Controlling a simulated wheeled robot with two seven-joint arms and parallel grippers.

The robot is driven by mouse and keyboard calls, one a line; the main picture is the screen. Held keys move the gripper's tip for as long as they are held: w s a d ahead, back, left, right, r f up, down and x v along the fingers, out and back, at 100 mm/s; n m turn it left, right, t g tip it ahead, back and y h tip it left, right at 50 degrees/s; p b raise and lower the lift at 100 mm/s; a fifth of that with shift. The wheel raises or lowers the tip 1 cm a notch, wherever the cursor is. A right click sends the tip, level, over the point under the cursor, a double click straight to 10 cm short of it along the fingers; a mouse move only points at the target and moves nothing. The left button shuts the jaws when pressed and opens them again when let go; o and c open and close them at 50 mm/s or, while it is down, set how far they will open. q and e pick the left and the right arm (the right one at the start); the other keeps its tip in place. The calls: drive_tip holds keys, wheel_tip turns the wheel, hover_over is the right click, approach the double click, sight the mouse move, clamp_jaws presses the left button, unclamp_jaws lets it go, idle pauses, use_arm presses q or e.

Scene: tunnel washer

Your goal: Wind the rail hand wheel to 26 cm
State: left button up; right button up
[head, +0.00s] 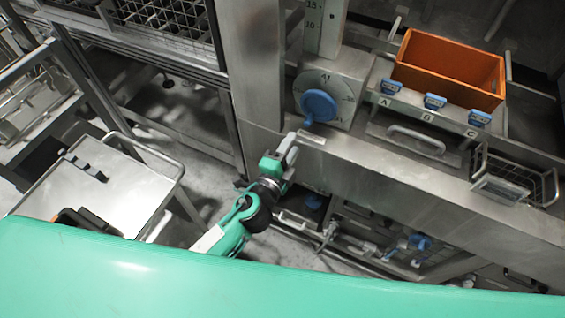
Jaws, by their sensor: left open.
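The blue rail hand wheel (319,105) is mounted on a grey dial box (338,84) with markings around it. A vertical scale (325,22) with the numbers 15 and 10 rises above the box. The dial reading is too small to tell. My left gripper (291,140) is open, below and to the left of the wheel and apart from it, with nothing visible in it. My right gripper is not in view.
An orange bin (448,68) stands to the right, above blue clips labelled A, B and C. A wire basket (514,178) hangs at the far right. A steel cart (98,185) stands at the left. Bare floor shows between cart and machine.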

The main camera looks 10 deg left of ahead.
use_arm(q)
drive_tip(key=b+v, duration=0.1)
drive_tip(key=v, duration=0.3)
drive_tip(key=shift+s+a, duration=0.15)
drive_tip(key=shift+s, duration=0.2)
drive_tip(key=a+f+n+g+y, duration=0.1)
drive_tip(key=a+f+n+g, duration=0.15)
drive_tip(key=f, duration=0.85)
drive_tip(key=a+f+n+g+y, duration=0.2)
drive_tip(key=a+f, duration=0.1)
drive_tip(key=f, duration=0.9)
drive_tip(key=s+a+f+n+g+y, duration=0.1)
drive_tip(key=s+a+f+n+g, duration=0.2)
drive_tip(key=f, duration=0.5)
drive_tip(key=s+a+f+g, duration=0.1)
drive_tip(key=s+a+f, duration=0.1)
drive_tip(key=s+f, duration=0.45)
drive_tip(key=s+a+f+n+g, duration=0.2)
drive_tip(key=s+a+f+n, duration=0.1)
drive_tip(key=s+f, duration=0.4)
drive_tip(key=s+a+f+n+g+y, duration=0.1)
drive_tip(key=s+a+f+n+g, duration=0.2)
drive_tip(key=s+f, duration=0.4)
drive_tip(key=s+a+f+n+g, duration=0.2)
drive_tip(key=s+f, duration=0.6)
drive_tip(key=s, duration=0.7)
drive_tip(key=shift+s+a+n+g+y, duration=0.3)
drive_tip(key=shift+s+a+n+g, duration=0.1)
drive_tip(key=shift+a+n, duration=0.3)
drive_tip(key=shift+d, duration=0.1)
